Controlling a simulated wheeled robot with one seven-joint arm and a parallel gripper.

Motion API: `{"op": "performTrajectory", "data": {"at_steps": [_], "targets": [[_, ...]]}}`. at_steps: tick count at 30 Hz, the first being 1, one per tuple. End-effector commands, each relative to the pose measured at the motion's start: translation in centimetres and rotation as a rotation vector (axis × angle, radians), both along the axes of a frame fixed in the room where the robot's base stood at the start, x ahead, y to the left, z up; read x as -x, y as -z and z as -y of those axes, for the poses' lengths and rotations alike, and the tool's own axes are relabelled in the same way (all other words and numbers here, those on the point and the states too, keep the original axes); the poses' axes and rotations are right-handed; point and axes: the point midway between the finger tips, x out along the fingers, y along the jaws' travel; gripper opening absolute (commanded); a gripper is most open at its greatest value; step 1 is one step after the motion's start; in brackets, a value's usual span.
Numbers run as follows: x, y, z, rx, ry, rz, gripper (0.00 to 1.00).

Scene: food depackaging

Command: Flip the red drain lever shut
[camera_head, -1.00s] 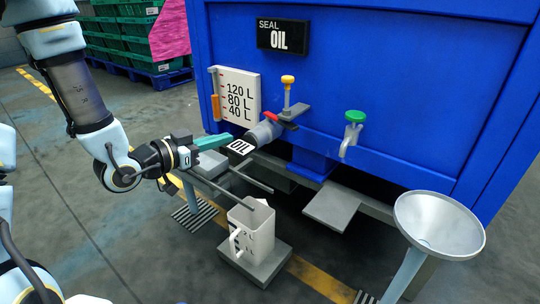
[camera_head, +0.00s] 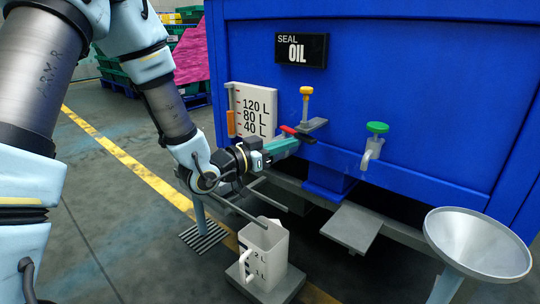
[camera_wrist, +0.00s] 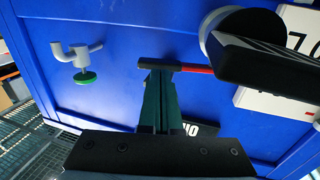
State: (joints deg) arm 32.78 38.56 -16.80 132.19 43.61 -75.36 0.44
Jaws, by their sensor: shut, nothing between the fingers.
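The red drain lever (camera_head: 289,130) sits on the drain valve at the front of the blue tank (camera_head: 400,100). It also shows in the wrist view as a red bar (camera_wrist: 197,69) with a dark end, lying across the picture. My gripper (camera_head: 296,142) has its teal fingers shut and empty, with the tips right by the lever. In the wrist view my fingers (camera_wrist: 158,72) overlap the lever's dark end; I cannot tell whether they touch it. My gripper and wrist hide most of the drain pipe in the head view.
A measuring jug (camera_head: 262,255) stands on a grey base (camera_head: 290,287) below the arm. A yellow-topped valve (camera_head: 306,92) and a green-topped tap (camera_head: 376,130) are nearby. A level gauge (camera_head: 253,108) is behind my gripper. A metal funnel (camera_head: 478,240) stands at the right.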

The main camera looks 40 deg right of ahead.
Motion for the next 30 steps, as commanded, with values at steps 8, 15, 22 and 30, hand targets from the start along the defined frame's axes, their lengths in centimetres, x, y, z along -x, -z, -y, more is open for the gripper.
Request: {"op": "performTrajectory", "data": {"at_steps": [8,15,22,30], "targets": [[0.0,0.0,2.0,0.0,0.0,0.0,0.0],[-0.1,0.0,2.1,-0.001,0.0,-0.001,0.0],[0.5,-0.1,3.4,0.0,0.002,-0.001,0.0],[0.8,0.0,4.5,0.0,0.001,0.0,0.0]]}}
